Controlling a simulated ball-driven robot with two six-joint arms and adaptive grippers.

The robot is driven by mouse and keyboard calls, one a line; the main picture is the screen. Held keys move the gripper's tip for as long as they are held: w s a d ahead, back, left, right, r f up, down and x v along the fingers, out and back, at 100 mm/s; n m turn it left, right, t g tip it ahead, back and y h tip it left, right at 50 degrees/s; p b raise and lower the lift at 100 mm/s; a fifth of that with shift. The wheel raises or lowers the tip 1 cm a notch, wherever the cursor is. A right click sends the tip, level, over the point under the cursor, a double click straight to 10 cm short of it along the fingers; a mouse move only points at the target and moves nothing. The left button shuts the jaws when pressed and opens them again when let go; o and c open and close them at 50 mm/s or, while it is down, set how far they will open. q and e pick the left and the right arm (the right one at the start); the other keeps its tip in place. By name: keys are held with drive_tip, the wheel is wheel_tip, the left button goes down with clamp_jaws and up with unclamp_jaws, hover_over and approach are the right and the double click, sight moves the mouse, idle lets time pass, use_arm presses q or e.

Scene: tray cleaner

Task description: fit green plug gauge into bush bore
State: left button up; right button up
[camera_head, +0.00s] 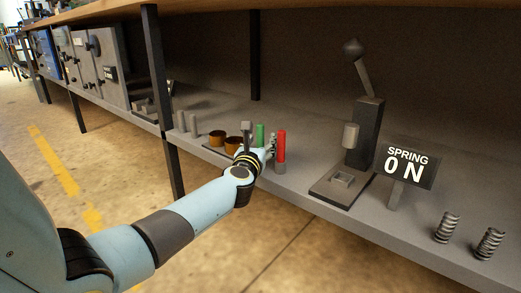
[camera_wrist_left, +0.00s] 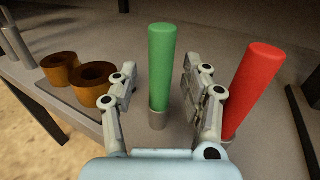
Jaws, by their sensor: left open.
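The green plug gauge (camera_wrist_left: 161,68) stands upright on the shelf, with a grey metal lower end. It also shows in the head view (camera_head: 260,135), partly hidden behind my left gripper. My left gripper (camera_wrist_left: 159,88) is open, with one finger on each side of the green gauge and a visible gap on the left. A red plug gauge (camera_wrist_left: 251,83) stands upright just right of the right finger; it also shows in the head view (camera_head: 281,145). Two brown bushes with open bores, a nearer one (camera_wrist_left: 94,84) and a farther one (camera_wrist_left: 59,67), sit to the left. My right gripper is out of view.
Grey pins (camera_head: 188,122) stand left of the bushes. A dark table leg (camera_head: 163,100) rises at the shelf's front edge.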

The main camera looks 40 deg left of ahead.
use_arm(q)
drive_tip(key=shift+w, duration=0.1)
clamp_jaws()
idle(0.8)
